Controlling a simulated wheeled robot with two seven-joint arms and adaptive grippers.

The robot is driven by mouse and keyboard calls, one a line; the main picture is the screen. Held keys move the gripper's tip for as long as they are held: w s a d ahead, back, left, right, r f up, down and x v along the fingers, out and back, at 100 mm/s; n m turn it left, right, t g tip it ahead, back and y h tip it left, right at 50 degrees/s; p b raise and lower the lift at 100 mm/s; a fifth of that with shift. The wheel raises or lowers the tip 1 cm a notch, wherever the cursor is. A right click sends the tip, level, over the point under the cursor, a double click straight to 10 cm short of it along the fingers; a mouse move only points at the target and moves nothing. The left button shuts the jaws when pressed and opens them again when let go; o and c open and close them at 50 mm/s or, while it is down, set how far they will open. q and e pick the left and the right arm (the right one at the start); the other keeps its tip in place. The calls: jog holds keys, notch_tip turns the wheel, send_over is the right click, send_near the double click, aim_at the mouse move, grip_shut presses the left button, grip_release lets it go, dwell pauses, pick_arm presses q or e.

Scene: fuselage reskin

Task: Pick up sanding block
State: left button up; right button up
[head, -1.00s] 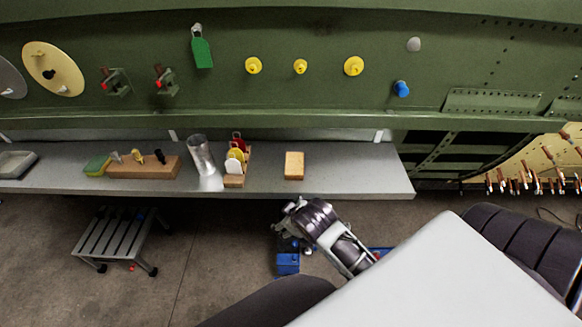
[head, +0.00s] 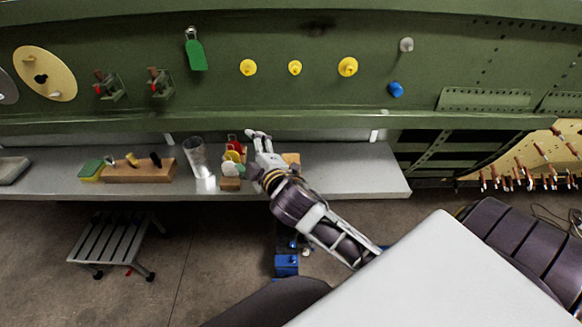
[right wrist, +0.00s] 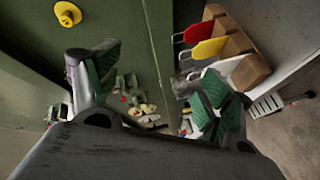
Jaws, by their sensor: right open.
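The tan block, which looks like the sanding block (head: 292,158), lies on the grey shelf, partly hidden behind my right gripper and wrist in the head view. My right gripper (head: 259,148) is over the shelf, between the block and the wooden rack of coloured tags. Its fingers are apart with nothing between them. In the right wrist view the open fingers (right wrist: 155,85) show with green pads, and the block does not show there. My left gripper is not in view.
The wooden rack (head: 230,184) with red, yellow and white tags stands close left of my right gripper, also in the right wrist view (right wrist: 250,68). A clear cylinder (head: 197,157) stands further left. The green panel rises behind the shelf (head: 355,170), whose right part is clear.

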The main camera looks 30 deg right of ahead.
jog(key=s+a+r+n+t+y, duration=0.1)
jog(key=a+r+n+t+y, duration=0.1)
jog(key=a+r+n+y, duration=0.6)
jog(key=s+a+r+n+t+y, duration=0.1)
jog(key=a+r+n+y, duration=0.4)
jog(key=r+n, duration=0.5)
jog(key=s+a+f+n+g+y, duration=0.25)
jog(key=s+a+n+g, duration=0.2)
jog(key=n+g, duration=0.55)
jog(key=s+a+f+n+g+y, duration=0.2)
jog(key=s+a+n+g+y, duration=0.25)
jog(key=n, duration=0.85)
jog(key=w+d+f+n+g+h, duration=0.1)
jog(key=w+d+f+n+h, duration=0.1)
jog(key=d+f+n+h, duration=0.4)
jog(key=w+d+f+n+g+h, duration=0.1)
jog(key=d+f+n+g+h, duration=0.25)
jog(key=f, duration=0.55)
jog(key=w+d+n+t+h, duration=0.1)
jog(key=d+h, duration=0.5)
jog(key=d, duration=0.6)
jog(key=w+d+r+n+t+h, duration=0.1)
jog(key=w+d+h, duration=0.3)
jog(key=d, duration=0.8)
jog(key=n+t+h, duration=0.1)
jog(key=h, duration=0.1)
jog(key=shift+w+h, duration=0.2)
jog(key=shift+h, duration=0.15)
